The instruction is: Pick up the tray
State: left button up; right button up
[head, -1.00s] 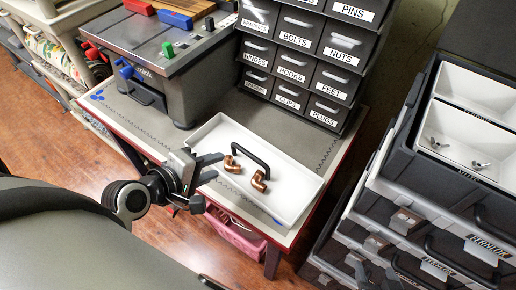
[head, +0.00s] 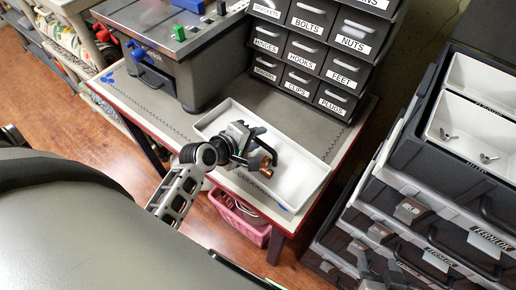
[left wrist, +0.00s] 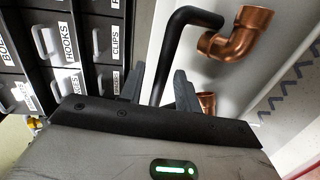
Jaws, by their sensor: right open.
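The white tray (head: 297,183) lies on the workbench in the head view. A black bar handle stands up from its middle, and copper pipe elbows (head: 266,169) lie beside the handle. My left gripper (head: 253,146) is over the tray at the handle and hides part of it. In the left wrist view, the black handle (left wrist: 174,45) runs down between the two fingers (left wrist: 160,82). Whether they press on it is unclear. A copper elbow (left wrist: 241,35) lies just beyond, and another is partly hidden by a finger.
Labelled drawers (head: 306,55) stand behind the tray. A grey machine (head: 180,65) stands on the bench to the left. Dark tool cases (head: 400,215) are stacked on the right. A pink basket (head: 240,220) sits beneath the bench.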

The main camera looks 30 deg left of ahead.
pick_arm(q)
grip_shut()
